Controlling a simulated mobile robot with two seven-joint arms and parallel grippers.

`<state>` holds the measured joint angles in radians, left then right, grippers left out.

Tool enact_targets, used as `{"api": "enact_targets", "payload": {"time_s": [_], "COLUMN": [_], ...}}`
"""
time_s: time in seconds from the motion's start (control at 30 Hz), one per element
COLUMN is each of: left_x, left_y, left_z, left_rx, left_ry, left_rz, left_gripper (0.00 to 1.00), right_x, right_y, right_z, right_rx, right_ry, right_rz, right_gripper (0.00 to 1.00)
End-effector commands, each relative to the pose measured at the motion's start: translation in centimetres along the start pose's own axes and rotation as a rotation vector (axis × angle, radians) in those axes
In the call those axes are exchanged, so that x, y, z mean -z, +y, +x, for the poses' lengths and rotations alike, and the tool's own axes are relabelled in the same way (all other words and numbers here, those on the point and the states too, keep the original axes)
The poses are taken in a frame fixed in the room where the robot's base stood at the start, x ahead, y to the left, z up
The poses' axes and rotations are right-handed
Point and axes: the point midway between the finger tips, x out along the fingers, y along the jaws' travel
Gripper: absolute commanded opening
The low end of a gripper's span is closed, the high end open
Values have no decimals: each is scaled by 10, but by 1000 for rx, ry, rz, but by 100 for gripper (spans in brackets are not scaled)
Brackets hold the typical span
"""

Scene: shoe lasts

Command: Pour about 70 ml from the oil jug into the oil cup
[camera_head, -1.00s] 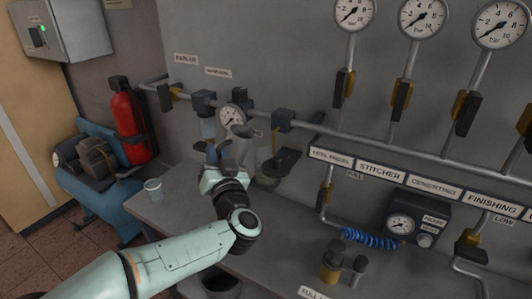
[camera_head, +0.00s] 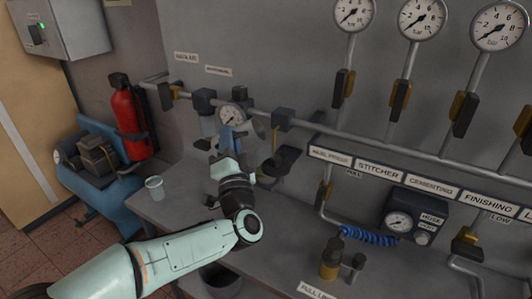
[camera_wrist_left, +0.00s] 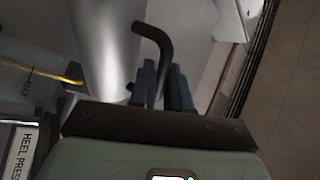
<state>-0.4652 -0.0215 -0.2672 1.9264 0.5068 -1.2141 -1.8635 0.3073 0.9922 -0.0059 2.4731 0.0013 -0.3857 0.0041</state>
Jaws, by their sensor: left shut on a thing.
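My left gripper (camera_head: 230,142) is over the back of the bench, in front of the wall pipe. It is shut on the oil jug, whose silvery body (camera_wrist_left: 104,45) and dark curved handle (camera_wrist_left: 158,42) show in the left wrist view. The gripper fingers (camera_wrist_left: 160,85) are at the handle. In the head view the jug is mostly hidden behind the gripper; a grey part (camera_head: 259,127) shows to its right and looks tilted. A small pale cup (camera_head: 154,189) stands upright on the bench's left part, apart from the gripper. No flowing oil can be made out. My right gripper is out of view.
A pipe with valves and a small gauge (camera_head: 231,116) runs along the wall close to the gripper. A dark fitting (camera_head: 281,162) is to its right. A blue hose (camera_head: 368,237) and a brass-coloured fitting (camera_head: 331,262) are further right. The bench between cup and arm is clear.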

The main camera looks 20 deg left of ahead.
Motion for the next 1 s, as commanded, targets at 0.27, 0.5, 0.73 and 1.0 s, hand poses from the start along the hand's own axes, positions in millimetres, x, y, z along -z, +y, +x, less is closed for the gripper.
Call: {"api": "enact_targets", "payload": {"time_s": [0.27,0.5,0.73,1.0], "left_x": [2,5,8,9], "left_y": [2,0,-1,-1], "left_z": [-2,-1,0,0], "left_rx": [6,9,12,15], "left_ry": [38,60,75,87], "left_rz": [72,114,143,167], "left_gripper": [0,0,0,0], "right_x": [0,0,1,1], "right_y": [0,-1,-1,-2], "right_z": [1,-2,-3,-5], "right_rx": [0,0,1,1], "right_ry": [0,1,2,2], "right_rz": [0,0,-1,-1], "right_gripper": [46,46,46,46]}}
